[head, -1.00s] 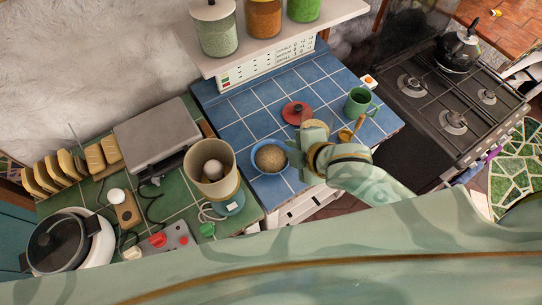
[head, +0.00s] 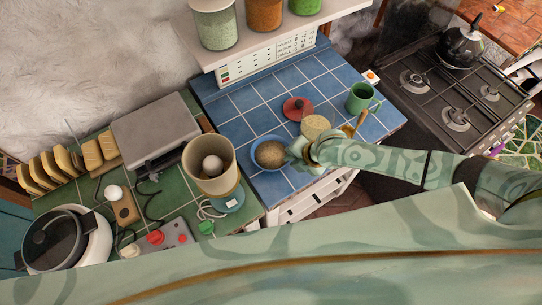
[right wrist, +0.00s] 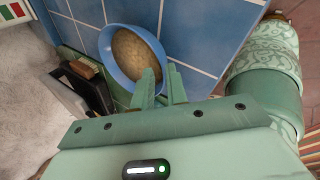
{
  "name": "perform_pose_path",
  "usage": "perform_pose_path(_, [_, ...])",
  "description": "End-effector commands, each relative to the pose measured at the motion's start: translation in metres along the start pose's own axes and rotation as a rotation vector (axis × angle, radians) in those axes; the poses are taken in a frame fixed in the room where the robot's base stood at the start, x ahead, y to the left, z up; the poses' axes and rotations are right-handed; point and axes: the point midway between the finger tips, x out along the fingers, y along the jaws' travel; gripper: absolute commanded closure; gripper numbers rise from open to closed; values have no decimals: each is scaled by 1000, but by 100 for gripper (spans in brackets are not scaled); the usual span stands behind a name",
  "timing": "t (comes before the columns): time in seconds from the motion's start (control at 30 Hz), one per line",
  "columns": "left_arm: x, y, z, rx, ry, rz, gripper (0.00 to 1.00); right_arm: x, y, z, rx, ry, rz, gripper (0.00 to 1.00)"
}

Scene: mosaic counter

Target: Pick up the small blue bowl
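The small blue bowl (head: 253,157) sits on the blue tiled counter and holds a brown, grainy filling. My right gripper (head: 293,152) is at the bowl's right side in the head view. In the right wrist view, the bowl (right wrist: 112,66) lies just beyond the fingers. The two fingers (right wrist: 160,80) are spread with a gap between them, one over the bowl's inside and one outside its rim. I cannot tell whether they touch the wall. My left gripper is not in view.
A beige container (head: 197,170) with a white egg-like object stands left of the bowl. A shelf with jars (head: 265,42) hangs above the counter's back.

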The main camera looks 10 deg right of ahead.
Motion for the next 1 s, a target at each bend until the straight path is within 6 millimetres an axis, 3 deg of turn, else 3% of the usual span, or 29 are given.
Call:
perform_pose_path(0.4, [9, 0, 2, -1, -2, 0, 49, 53, -1, -5, 1, 0, 0, 86])
perform_pose_path(0.67, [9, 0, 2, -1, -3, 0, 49, 56, 0, -5, 1, 0, 1, 86])
perform_pose_path(0.73, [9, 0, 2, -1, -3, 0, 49, 56, 0, -5, 1, 0, 1, 100])
perform_pose_path(1.0, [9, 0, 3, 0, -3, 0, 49, 56, 0, -5, 1, 0, 2, 100])
